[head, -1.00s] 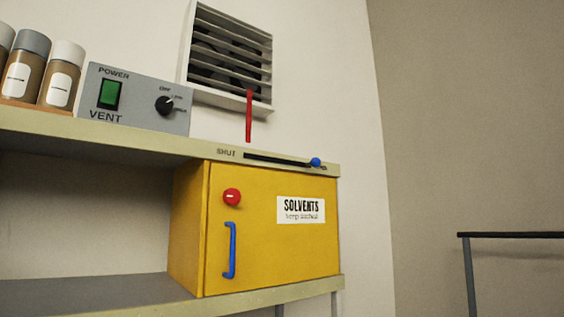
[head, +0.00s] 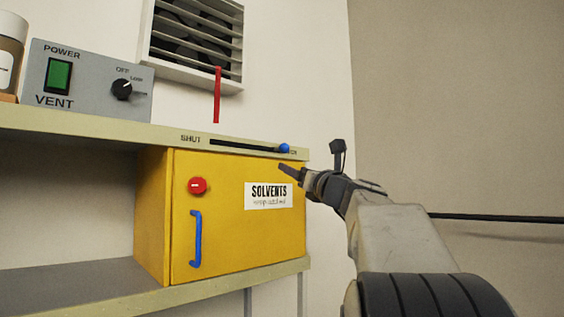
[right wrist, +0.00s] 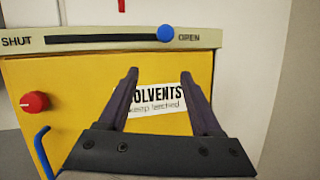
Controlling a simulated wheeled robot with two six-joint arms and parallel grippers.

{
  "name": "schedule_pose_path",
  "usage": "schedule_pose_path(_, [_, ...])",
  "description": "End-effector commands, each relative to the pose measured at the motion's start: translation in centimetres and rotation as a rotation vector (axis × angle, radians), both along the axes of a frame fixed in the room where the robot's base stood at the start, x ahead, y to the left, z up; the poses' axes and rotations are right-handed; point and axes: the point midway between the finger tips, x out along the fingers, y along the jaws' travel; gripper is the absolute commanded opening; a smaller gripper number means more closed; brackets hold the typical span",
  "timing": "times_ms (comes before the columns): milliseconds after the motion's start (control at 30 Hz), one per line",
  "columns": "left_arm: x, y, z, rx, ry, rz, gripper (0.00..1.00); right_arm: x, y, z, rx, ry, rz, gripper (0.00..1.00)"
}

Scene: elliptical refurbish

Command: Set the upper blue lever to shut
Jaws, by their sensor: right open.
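The upper blue lever is a round blue knob (head: 284,148) at the right end of a dark horizontal slot (head: 232,145) in the shelf's front edge. In the right wrist view the knob (right wrist: 165,33) sits beside the word OPEN, with SHUT at the slot's far left end. My right gripper (head: 283,168) is in front of the yellow cabinet, just below the knob and apart from it. In the right wrist view its two fingers (right wrist: 159,76) are spread with nothing between them, pointing at the cabinet front below the knob. My left gripper is out of view.
The yellow solvents cabinet (head: 235,235) has a red knob (head: 197,186) and a blue handle (head: 195,238). A dark rail (head: 490,217) is at right.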

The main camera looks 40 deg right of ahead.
Motion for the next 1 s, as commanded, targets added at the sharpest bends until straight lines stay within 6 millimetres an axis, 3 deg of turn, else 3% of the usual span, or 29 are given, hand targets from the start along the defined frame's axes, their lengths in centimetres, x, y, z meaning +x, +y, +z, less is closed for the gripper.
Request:
schedule_pose_path(33, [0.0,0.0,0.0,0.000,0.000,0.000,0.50,-0.8,-0.4,1.5,0.029,-0.045,0.001,0.66])
schedule_pose_path(167, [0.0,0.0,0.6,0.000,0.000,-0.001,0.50,-1.1,-0.8,3.3,0.068,-0.095,0.012,0.66])
schedule_pose_path(500, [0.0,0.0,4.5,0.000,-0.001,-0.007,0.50,4.4,-1.8,5.8,0.070,-0.093,0.014,0.66])
schedule_pose_path(733, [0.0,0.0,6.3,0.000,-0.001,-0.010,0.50,7.2,-2.4,6.7,0.069,-0.093,0.011,0.66])
schedule_pose_path(1000, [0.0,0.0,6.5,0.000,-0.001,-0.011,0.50,8.0,-2.5,6.7,0.067,-0.093,0.011,0.66])
